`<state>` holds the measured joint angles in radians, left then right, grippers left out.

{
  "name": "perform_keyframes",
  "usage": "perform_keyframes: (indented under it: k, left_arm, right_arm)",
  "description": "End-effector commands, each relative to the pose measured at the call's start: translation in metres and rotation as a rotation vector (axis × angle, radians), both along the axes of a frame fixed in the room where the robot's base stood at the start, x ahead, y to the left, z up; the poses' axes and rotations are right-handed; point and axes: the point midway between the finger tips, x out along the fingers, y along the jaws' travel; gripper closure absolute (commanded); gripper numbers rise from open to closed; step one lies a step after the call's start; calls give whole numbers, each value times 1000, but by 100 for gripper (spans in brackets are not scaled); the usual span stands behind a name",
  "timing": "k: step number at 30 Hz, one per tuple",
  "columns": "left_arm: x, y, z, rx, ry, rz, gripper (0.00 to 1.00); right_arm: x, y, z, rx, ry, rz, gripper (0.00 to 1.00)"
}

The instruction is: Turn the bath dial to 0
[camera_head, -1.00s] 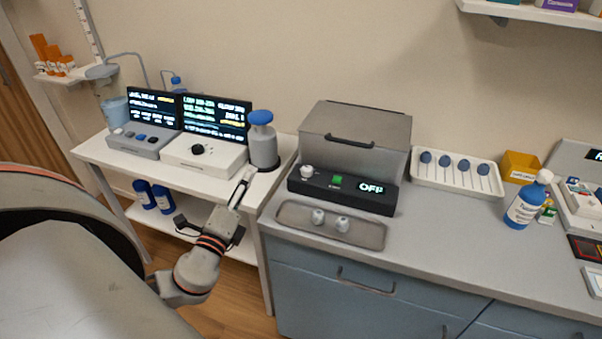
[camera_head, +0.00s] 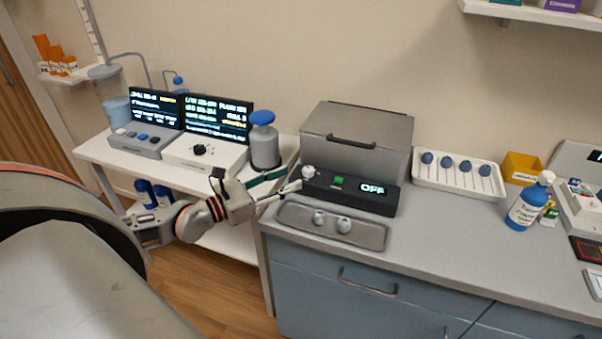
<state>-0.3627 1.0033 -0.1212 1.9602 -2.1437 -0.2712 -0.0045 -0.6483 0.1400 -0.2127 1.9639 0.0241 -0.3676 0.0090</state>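The bath is a grey lidded box (camera_head: 357,140) with a black front panel (camera_head: 350,194). The panel carries a white round dial (camera_head: 308,172) at its left end, a green button (camera_head: 339,181) and a display (camera_head: 372,188) reading OFF. My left gripper (camera_head: 297,185) reaches in from the left, its pale fingertip just in front of and below the dial, at the panel's left end. I cannot tell whether it touches the dial or how far its fingers are apart. The dial's pointer is too small to read. My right gripper is not in view.
A grey tray (camera_head: 372,240) with two small white knobs lies in front of the bath. A blue-capped grey bottle (camera_head: 264,146) stands left of it, beside a white box with a black knob (camera_head: 203,160). A white rack (camera_head: 430,184) and a blue bottle (camera_head: 525,209) stand right.

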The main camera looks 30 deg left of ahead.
Motion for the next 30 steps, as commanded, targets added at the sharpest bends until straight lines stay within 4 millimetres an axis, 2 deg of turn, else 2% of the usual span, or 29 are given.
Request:
perform_keyframes:
  k: [6, 12, 25, 26, 30]
  left_arm:
    - [26, -10, 2, -3, -3, 1, 62]
    - [42, -16, 1, -3, -2, 2, 62]
    - [48, -20, 0, -2, 0, 0, 62]
    - [48, -20, 0, -2, 0, 0, 65]
    - [48, -20, 0, -2, 0, 0, 100]
  right_arm:
    - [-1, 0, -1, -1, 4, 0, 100]
    - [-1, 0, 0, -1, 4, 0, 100]
    - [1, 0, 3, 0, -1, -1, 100]
    - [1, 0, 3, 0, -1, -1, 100]
    - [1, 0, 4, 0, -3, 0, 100]
